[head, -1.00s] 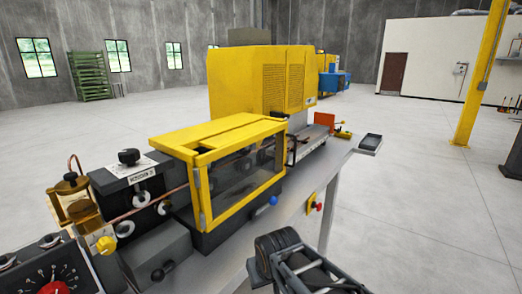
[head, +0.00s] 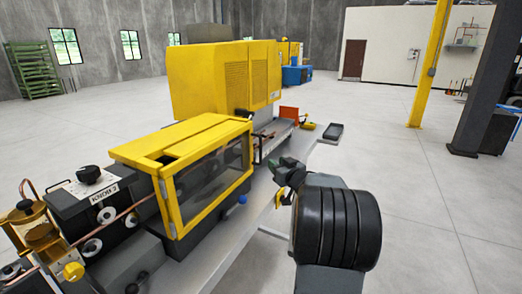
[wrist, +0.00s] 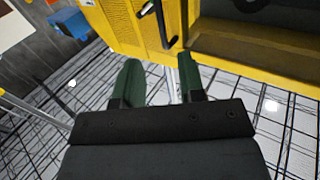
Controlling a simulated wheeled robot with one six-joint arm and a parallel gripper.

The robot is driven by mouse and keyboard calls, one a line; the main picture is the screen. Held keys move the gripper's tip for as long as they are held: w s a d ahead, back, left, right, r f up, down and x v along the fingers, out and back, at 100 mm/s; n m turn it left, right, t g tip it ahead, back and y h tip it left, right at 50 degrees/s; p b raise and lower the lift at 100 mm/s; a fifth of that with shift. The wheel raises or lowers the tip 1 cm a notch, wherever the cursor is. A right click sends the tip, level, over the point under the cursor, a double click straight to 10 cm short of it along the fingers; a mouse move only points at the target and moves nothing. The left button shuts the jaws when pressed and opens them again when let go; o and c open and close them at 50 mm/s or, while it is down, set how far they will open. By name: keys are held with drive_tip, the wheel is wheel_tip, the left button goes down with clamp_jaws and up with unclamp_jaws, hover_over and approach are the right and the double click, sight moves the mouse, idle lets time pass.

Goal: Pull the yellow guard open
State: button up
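The yellow guard (head: 160,214) is a box-like yellow frame with clear panels over the machine bed, left of centre in the head view. It looks closed. A small black handle (head: 242,113) shows at its far top corner. My gripper (head: 287,172) is right of the guard, apart from it. In the wrist view my gripper (wrist: 158,76) has its two dark green fingers spread, with nothing between them. A black handle (wrist: 160,22) is ahead of the fingertips against yellow panels, and a yellow frame edge (wrist: 250,62) lies to the right.
A large yellow housing (head: 205,80) stands behind the guard. Rollers and a copper tube (head: 128,212) are at the left. A dark tray (head: 333,132) sits at the bench's far end. A yellow post (head: 432,70) stands at the right.

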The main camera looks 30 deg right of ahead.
sight(260, 150)
drive_tip(key=w+p, duration=0.1)
drive_tip(key=w, duration=0.3)
drive_tip(key=w+p, duration=0.1)
drive_tip(key=w, duration=0.3)
drive_tip(key=w+d, duration=0.1)
drive_tip(key=w, duration=0.3)
drive_tip(key=shift+w+d+p, duration=0.1)
drive_tip(key=shift+w+p, duration=0.25)
drive_tip(key=shift+p, duration=0.05)
clamp_jaws()
